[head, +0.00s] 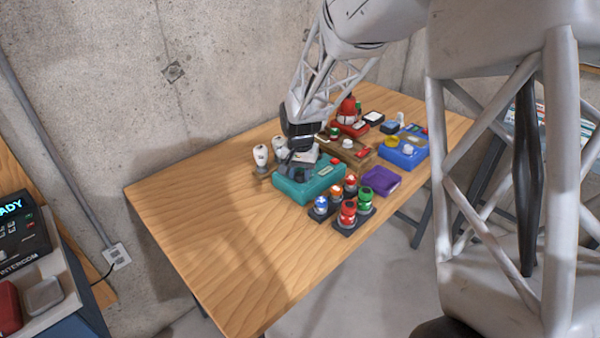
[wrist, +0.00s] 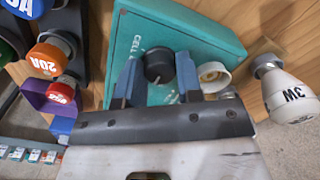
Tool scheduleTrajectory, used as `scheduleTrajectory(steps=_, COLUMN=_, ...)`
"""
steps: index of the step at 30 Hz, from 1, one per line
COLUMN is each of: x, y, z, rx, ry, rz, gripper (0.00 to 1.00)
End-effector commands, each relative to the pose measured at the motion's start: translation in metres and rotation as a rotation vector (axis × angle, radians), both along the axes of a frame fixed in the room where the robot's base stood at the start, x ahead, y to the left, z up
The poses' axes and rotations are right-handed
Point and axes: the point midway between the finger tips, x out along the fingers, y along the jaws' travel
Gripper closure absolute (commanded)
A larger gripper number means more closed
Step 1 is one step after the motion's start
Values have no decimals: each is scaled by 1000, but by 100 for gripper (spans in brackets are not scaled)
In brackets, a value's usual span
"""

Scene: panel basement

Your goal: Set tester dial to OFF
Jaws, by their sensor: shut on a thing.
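The tester is a teal box (head: 318,190) on the wooden table, and it also fills the middle of the wrist view (wrist: 200,35), with lettering that starts "CELL". Its black round dial (wrist: 158,63) sits between my two fingers. My gripper (wrist: 157,72) is shut on the dial, one finger on each side. In the head view my gripper (head: 299,160) is down at the left end of the teal box, and the dial is hidden there. A small pale mark shows near the dial. I cannot read the dial's setting or find an OFF label.
A cream round socket (wrist: 214,76) is close beside the right finger. A white 3W bulb (wrist: 290,95) stands just right of the tester. Colored fuses (head: 347,205), a purple box (head: 380,181), a brown box (head: 346,150) and a blue box (head: 403,152) stand nearby. The table's left part is clear.

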Motion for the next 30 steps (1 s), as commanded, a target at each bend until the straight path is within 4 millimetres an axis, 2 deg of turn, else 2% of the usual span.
scheduleTrajectory(steps=15, x=1, y=0, z=1, rx=1, ry=-3, rz=390, gripper=90)
scheduleTrajectory(steps=30, x=1, y=0, z=1, rx=0, ry=-4, rz=473, gripper=90)
